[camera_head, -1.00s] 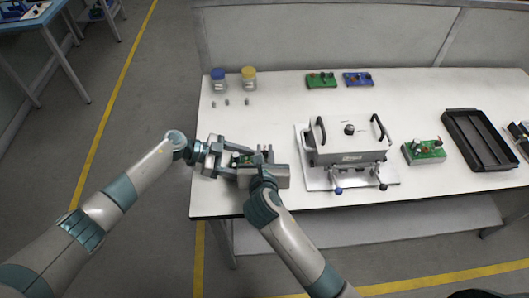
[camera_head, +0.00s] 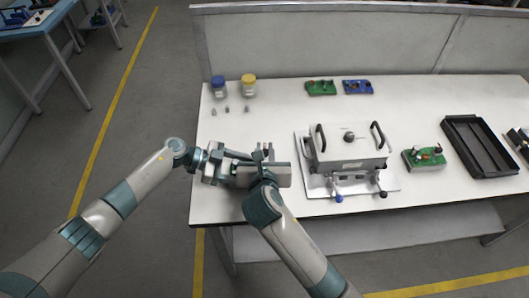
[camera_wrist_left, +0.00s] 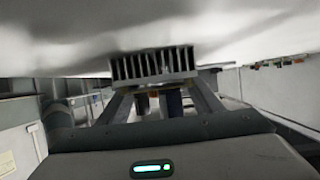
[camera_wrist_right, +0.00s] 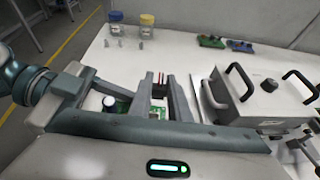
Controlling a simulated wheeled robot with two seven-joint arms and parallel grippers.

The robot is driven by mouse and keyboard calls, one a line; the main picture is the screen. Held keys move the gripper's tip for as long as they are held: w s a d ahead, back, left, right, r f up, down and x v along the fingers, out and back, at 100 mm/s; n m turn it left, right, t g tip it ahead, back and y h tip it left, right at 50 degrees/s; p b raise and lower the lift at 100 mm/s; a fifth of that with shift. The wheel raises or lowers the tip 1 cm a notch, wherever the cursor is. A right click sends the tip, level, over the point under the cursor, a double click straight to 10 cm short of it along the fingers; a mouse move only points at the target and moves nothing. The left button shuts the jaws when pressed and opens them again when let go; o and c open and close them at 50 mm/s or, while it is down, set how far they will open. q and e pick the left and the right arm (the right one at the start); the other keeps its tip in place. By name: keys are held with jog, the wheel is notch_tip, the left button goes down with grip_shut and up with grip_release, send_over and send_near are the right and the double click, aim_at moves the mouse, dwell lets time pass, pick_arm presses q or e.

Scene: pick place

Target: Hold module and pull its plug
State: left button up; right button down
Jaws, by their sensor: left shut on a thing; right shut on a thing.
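The module shows in the right wrist view as a green board (camera_wrist_right: 122,106) with a white round part on it. In the left wrist view its dark finned block (camera_wrist_left: 153,66) sits at the tips of my left gripper (camera_wrist_left: 158,88). My left gripper (camera_head: 228,163) is shut on the module at the table's front left. My right gripper (camera_head: 265,157) is shut on a small dark plug with reddish wires (camera_wrist_right: 159,79), seen between its fingers in the right wrist view. My grippers hide most of the module in the head view, and the plug's seat is unclear.
A grey lidded fixture (camera_head: 347,145) with black handles stands to the right. Another green board (camera_head: 424,158) and a black tray (camera_head: 480,146) lie beyond it. Two jars (camera_head: 218,87) and small grey pieces stand at the back left. Green (camera_head: 321,88) and blue (camera_head: 358,87) boards lie at the back.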

pick_arm(q)
jog(key=o, duration=1.6)
jog(key=shift+a, duration=0.1)
pick_arm(e)
jog(key=shift+f, duration=0.1)
pick_arm(q)
jog(key=b+v, duration=0.3)
jog(key=v, duration=0.7)
jog(key=shift+w+a, duration=0.1)
jog(key=shift+a, duration=0.05)
pick_arm(e)
notch_tip(320, 180, down, 3)
pick_arm(q)
jog(key=shift+v, duration=0.75)
pick_arm(e)
jog(key=shift+f, duration=0.1)
pick_arm(q)
jog(key=shift+r, duration=0.15)
